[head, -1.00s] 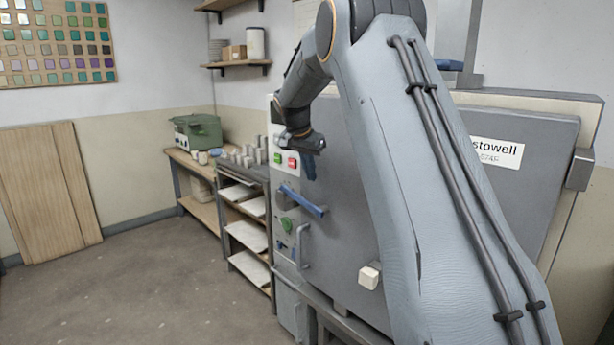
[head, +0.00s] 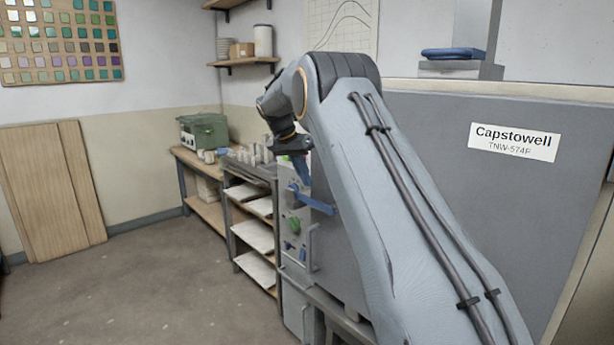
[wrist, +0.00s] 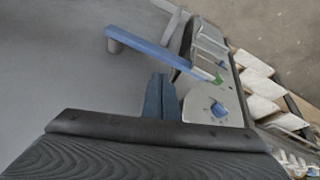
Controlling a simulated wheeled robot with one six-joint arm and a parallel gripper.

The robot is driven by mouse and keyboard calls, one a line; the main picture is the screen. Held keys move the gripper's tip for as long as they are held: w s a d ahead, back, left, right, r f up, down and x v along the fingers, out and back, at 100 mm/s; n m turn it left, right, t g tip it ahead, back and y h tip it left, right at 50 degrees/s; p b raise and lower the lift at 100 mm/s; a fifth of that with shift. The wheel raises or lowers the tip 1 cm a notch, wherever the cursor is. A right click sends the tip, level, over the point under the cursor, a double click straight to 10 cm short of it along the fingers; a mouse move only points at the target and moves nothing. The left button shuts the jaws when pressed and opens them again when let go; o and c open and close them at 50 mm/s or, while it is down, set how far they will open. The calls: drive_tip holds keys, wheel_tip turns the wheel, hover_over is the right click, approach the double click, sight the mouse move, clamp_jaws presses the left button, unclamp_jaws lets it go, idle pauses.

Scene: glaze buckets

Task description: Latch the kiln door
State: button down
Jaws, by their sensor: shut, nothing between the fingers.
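The kiln door (head: 430,130) is a large grey panel with a Capstowell label, and my arm covers much of it in the head view. A blue latch lever (head: 318,203) is at the door's left edge beside the control panel (head: 294,225). In the wrist view the lever (wrist: 150,48) runs from a grey post on the door towards the panel. My gripper (head: 306,180) is shut and empty, fingers pointing down, just above the lever in the head view. In the wrist view its blue fingertips (wrist: 160,80) appear close to the lever; contact cannot be told.
A shelf rack (head: 253,235) with white slabs stands left of the kiln. Behind it is a wooden bench (head: 205,203) with a green machine (head: 203,131). Wooden boards (head: 55,190) lean on the left wall. The floor (head: 150,285) at the left is clear.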

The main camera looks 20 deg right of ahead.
sight(301, 195)
drive_tip(key=shift+w+f, duration=0.2)
drive_tip(key=shift+f, duration=0.1)
drive_tip(key=shift+w+a+f+b, duration=0.2)
drive_tip(key=shift+w+f+b, duration=0.2)
drive_tip(key=shift+f+b, duration=0.25)
drive_tip(key=shift+w+a+f+b, duration=0.15)
drive_tip(key=shift+w+f+b, duration=0.25)
drive_tip(key=shift+f, duration=0.4)
drive_tip(key=shift+a+f+b, duration=0.2)
drive_tip(key=shift+f+b, duration=0.1)
drive_tip(key=shift+f, duration=0.25)
drive_tip(key=shift+a+f+b, duration=0.15)
drive_tip(key=shift+f+b, duration=0.15)
drive_tip(key=shift+f, duration=0.2)
drive_tip(key=shift+r, duration=0.1)
drive_tip(key=shift+a+r, duration=0.1)
drive_tip(key=shift+r, duration=0.15)
drive_tip(key=d+b+v, duration=0.1)
drive_tip(key=b+v, duration=0.1)
drive_tip(key=v, duration=0.6)
drive_tip(key=shift+a+r, duration=0.2)
drive_tip(key=shift+r, duration=0.35)
